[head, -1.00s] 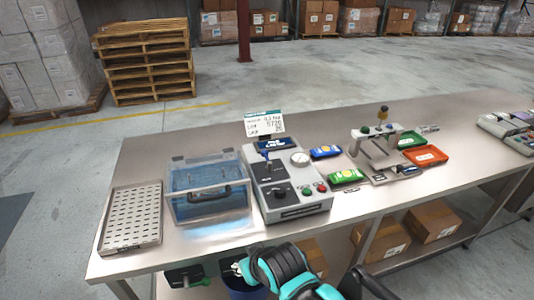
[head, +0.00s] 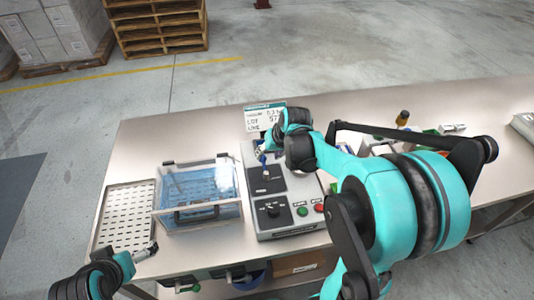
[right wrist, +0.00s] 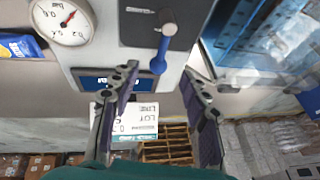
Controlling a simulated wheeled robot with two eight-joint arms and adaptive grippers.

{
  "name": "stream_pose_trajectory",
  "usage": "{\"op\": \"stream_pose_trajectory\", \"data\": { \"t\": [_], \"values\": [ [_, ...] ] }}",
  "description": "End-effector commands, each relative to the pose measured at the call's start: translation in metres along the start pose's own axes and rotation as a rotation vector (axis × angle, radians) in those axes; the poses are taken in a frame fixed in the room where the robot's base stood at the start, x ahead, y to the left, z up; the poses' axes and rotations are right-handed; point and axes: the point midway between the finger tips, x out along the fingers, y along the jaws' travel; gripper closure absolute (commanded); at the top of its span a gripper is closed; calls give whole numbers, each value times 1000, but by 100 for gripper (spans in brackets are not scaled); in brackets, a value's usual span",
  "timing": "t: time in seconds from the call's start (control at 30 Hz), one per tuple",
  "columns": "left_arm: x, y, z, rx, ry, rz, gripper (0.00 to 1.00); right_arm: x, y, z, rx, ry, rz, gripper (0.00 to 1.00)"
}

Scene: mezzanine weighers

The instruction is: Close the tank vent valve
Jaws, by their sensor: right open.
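The grey console (head: 275,222) stands on the metal bench, right of the clear tank (head: 200,198) with a blue inside. A valve lever with a blue handle (head: 264,161) sits on the console's dark upper panel. In the right wrist view the blue handle (right wrist: 159,62) runs from a pale round hub toward the sign. My right gripper (head: 262,147) is over the console's back part. In the right wrist view it is open (right wrist: 159,73), its fingertips on either side of the handle's end, no grip visible. My left gripper (head: 144,250) is low at the bench's front left; its jaw state is unclear.
A dark knob (head: 273,210) and green and red buttons are on the console's front. A gauge (right wrist: 62,20) is beside the lever panel. A sign card (head: 262,115) stands behind. A perforated tray (head: 124,218) lies left of the tank. My right arm hides much of the bench's right side.

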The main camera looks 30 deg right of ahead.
Motion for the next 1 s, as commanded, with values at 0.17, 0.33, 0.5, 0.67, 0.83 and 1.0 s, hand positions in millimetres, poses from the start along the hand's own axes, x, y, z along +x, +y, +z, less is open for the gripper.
{"op": "stream_pose_trajectory", "data": {
  "t": [0.17,0.33,0.5,0.67,0.83,1.0],
  "values": [
    [11,0,8,0,0,0,0,34,0,1,0,1,0,55],
    [15,0,11,0,0,0,0,55,0,0,-1,1,0,55],
    [16,0,11,0,0,0,0,62,0,0,-1,1,0,55],
    [16,0,11,0,0,0,0,61,0,0,-1,1,0,55],
    [16,0,11,0,0,0,0,61,0,0,-1,1,0,86],
    [16,0,11,0,0,0,0,61,0,0,0,1,0,100]
  ]
}}
